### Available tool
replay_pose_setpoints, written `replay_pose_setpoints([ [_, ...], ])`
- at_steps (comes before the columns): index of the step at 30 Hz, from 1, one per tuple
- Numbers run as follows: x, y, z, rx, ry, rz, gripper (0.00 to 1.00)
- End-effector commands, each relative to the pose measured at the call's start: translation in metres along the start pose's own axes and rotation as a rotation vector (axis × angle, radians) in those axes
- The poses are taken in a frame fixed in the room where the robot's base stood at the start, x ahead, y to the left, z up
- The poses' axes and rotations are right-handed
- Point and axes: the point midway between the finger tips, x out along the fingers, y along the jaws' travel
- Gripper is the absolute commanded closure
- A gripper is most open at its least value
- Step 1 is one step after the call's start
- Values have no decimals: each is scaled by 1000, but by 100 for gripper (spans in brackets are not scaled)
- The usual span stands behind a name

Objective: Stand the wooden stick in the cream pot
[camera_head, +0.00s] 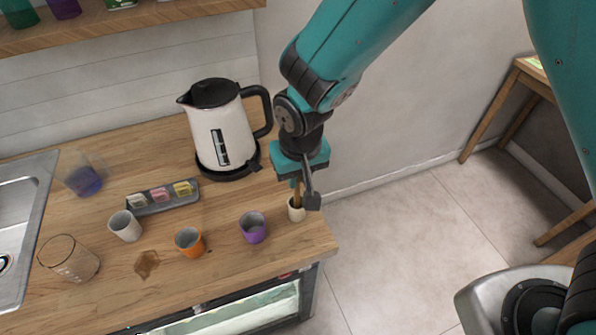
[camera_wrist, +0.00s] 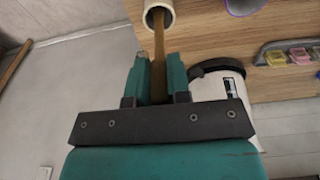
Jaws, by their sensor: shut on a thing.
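The wooden stick (camera_wrist: 159,52) is held between the two teal fingers of my gripper (camera_wrist: 159,75), which is shut on it. The cream pot (camera_head: 297,212) stands near the right end of the wooden counter; it also shows at the top of the wrist view (camera_wrist: 166,14). My gripper (camera_head: 303,184) is directly above the pot. The stick's far end reaches into the pot's mouth in the wrist view. How deep it goes, and whether it touches the bottom, is hidden.
A purple cup (camera_head: 253,228), an orange cup (camera_head: 189,242) and a white cup (camera_head: 125,226) stand left of the pot. A white kettle (camera_head: 222,135) stands behind, close to my gripper. A brown stain (camera_head: 147,263) marks the counter (camera_head: 215,275). The counter's right edge is near the pot.

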Motion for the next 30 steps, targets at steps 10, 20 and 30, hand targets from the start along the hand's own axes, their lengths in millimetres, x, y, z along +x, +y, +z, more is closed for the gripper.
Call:
replay_pose_setpoints([
  [10, 0, 0, 0, 0, 0, 0, 53],
  [20, -4, 0, -1, 0, 2, -1, 53],
  [30, -67, 0, -1, 0, 9, -4, 53],
])
